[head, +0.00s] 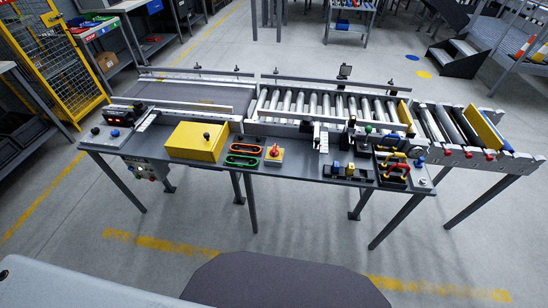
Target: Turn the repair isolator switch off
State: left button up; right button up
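Neither of my grippers is in view, and nothing touches the switch.
The conveyor bench (330,172) stands ahead on thin legs. A yellow box (197,142) is left of the switch; small blocks and a tool caddy (392,172) are right. A yellow cage (62,50) stands far left. The floor before the bench is clear.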

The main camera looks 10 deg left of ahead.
aim_at(274, 152)
jog(key=j+z, duration=0.35)
jog(key=k+j+z, duration=0.15)
jog(key=z, duration=0.2)
jog(key=k+j+z, duration=0.15)
jog(key=j+z, duration=0.15)
